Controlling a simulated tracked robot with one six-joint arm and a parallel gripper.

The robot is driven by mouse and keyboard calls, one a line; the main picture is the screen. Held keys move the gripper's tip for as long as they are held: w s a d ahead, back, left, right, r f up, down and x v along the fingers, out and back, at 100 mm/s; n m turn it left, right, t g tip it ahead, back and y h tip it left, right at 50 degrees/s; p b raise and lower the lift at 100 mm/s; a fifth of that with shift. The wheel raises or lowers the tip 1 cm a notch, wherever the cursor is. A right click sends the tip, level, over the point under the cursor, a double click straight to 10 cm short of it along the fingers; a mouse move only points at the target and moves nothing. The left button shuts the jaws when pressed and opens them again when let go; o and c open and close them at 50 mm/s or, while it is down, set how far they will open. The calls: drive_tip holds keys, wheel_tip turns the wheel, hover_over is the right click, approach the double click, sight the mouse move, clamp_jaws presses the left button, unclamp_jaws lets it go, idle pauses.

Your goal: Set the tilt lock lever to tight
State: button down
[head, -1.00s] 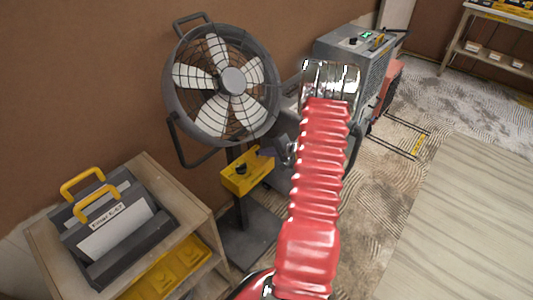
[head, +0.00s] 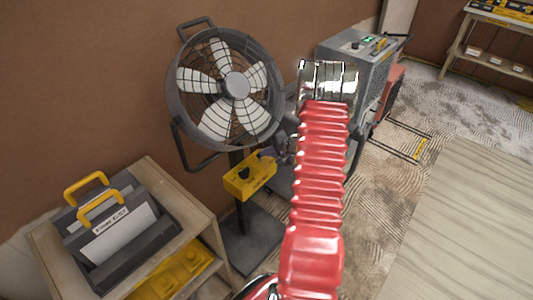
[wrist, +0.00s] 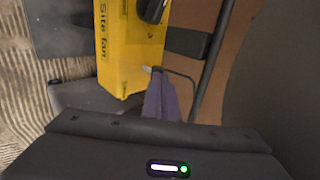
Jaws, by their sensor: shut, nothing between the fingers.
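The site fan (head: 236,85) stands against the brown wall on a dark post, with a yellow control box (head: 246,178) below its cage. The box also shows in the wrist view (wrist: 122,62), with "Site fan" lettering and a black knob at its top edge. My gripper (wrist: 160,96) shows there as shut purple fingers beside the box's lower right corner, with nothing held. A small pale tip (wrist: 147,69) and a thin dark bent rod (wrist: 182,76) lie by the fingertips; I cannot tell whether either is the tilt lock lever. My red arm sleeve hides the area right of the fan.
A wooden shelf unit (head: 207,215) with a dark yellow-handled carrier (head: 150,245) stands at lower left. A grey machine (head: 375,65) with a green display stands behind my arm. A pale board-like surface (head: 470,220) lies at right. Patterned floor lies between.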

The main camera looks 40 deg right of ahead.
drive_tip(key=shift+r, duration=0.1)
drive_tip(key=shift+r, duration=0.7)
drive_tip(key=shift+r, duration=0.1)
drive_tip(key=s+d+r, duration=0.1)
drive_tip(key=s+r, duration=0.4)
drive_tip(key=s, duration=0.7)
drive_tip(key=shift+s+r, duration=0.25)
drive_tip(key=shift+r, duration=0.15)
